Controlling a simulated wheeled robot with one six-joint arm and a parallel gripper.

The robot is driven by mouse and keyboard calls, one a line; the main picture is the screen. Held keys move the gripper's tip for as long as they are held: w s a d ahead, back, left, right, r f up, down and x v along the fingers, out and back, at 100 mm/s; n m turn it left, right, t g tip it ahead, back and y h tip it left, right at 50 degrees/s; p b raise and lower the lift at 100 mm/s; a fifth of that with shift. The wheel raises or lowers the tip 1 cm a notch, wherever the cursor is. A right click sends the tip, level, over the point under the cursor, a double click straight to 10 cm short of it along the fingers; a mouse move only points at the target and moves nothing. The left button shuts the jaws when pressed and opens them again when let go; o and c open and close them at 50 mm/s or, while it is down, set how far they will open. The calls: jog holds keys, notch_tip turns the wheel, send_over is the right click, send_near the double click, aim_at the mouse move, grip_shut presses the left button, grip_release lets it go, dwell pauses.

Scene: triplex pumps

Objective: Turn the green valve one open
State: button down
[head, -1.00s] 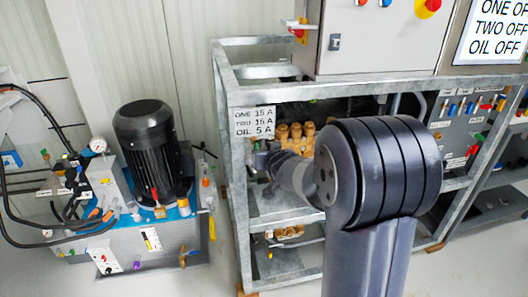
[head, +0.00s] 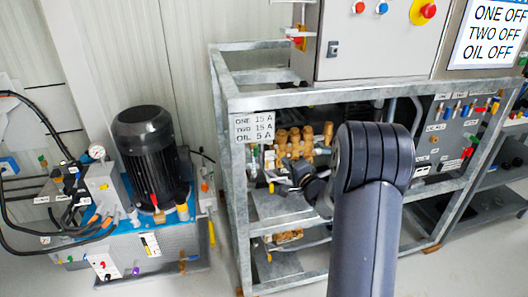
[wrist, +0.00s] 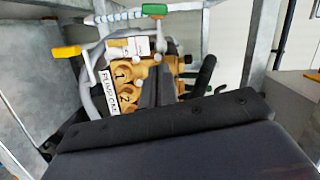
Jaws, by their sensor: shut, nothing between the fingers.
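A green valve handle (wrist: 154,9) shows at the top edge of the wrist view, lying roughly crosswise above the brass pump block (wrist: 132,78). The green handle is beyond the fingertips, higher in the picture, with a visible gap. My forearm and wrist hide part of the pump in the head view.
A yellow handle (wrist: 66,51) stands left of the block. A galvanised frame (head: 233,180) surrounds the pump, with a control cabinet (head: 375,45) above. A hydraulic unit with a black motor (head: 148,155) stands left. Grey floor is clear in front.

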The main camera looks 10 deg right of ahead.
aim_at(256, 151)
jog(key=w+a+m+b, duration=0.1)
jog(key=w+a+m, duration=0.2)
jog(key=w+a, duration=0.2)
jog(key=w, duration=0.3)
jog(key=shift+w+t+y+b, duration=0.25)
jog(key=shift+t+y+b, duration=0.05)
jog(key=shift+t+y, duration=0.1)
dwell(0.5)
jog(key=shift+a+r+p, duration=0.25)
jog(key=shift+a+p, duration=0.2)
jog(key=shift+p, duration=0.35)
